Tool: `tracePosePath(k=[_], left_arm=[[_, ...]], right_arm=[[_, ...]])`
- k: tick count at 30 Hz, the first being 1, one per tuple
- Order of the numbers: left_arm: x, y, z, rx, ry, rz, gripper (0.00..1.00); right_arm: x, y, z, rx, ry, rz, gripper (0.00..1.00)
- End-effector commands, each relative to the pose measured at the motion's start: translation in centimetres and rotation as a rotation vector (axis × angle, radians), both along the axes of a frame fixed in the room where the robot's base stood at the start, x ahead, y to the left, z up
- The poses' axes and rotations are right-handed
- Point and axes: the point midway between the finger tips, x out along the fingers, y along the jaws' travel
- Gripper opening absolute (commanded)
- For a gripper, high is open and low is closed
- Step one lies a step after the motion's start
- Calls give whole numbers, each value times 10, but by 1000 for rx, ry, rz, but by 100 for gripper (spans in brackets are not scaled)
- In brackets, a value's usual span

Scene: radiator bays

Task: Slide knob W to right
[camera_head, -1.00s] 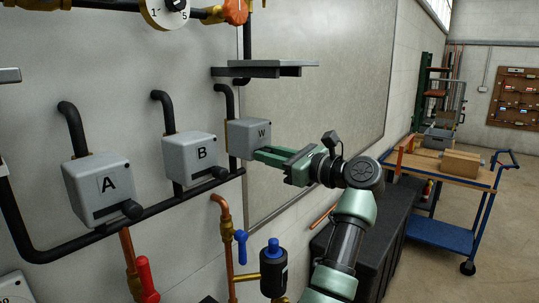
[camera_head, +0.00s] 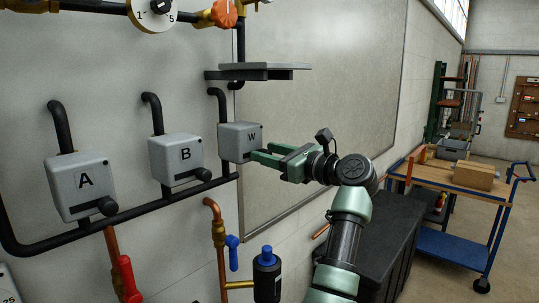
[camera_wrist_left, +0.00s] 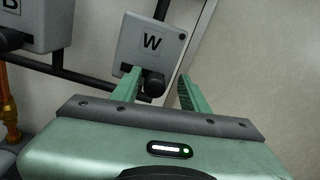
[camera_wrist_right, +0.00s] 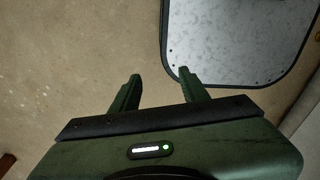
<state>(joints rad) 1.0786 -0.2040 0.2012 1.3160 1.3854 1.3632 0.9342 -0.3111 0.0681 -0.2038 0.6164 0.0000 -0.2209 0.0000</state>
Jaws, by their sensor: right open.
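Box W (camera_head: 240,142) is a grey box with a W label on the wall, right of box B (camera_head: 176,158). In the left wrist view, box W (camera_wrist_left: 150,45) shows tilted, with dark knob W (camera_wrist_left: 154,84) at its lower edge. My left gripper (camera_head: 261,154) is at the lower right of the box in the head view, hiding the knob there. In its wrist view, the left gripper (camera_wrist_left: 159,78) is open, with the knob between its fingertips, closer to the left finger. I cannot tell whether they touch. My right gripper (camera_wrist_right: 159,76) is open and empty.
Box A (camera_head: 80,186) is further left. A dark pipe (camera_head: 130,213) runs below the boxes, and a grey shelf (camera_head: 258,70) juts out above box W. A dark chest (camera_head: 385,240) and a cart (camera_head: 450,245) stand right. A grey speckled panel (camera_wrist_right: 238,40) is beyond the right gripper.

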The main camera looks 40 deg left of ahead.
Motion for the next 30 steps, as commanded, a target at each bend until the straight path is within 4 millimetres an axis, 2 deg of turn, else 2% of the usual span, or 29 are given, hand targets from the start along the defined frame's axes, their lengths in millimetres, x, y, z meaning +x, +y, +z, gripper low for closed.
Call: tracePosePath(k=[8,15,21,30], left_arm=[[0,-8,-4,-3,1,-1,45],[-2,-47,-7,-3,1,-4,45],[-4,-72,-4,-2,2,-2,45],[-6,-77,-2,-2,2,1,45]], right_arm=[[11,-8,-6,-8,-15,2,45],[13,-12,-28,-14,-17,0,45],[13,-12,-37,-14,-17,-1,45],[13,-12,-37,-14,-17,-1,45]])
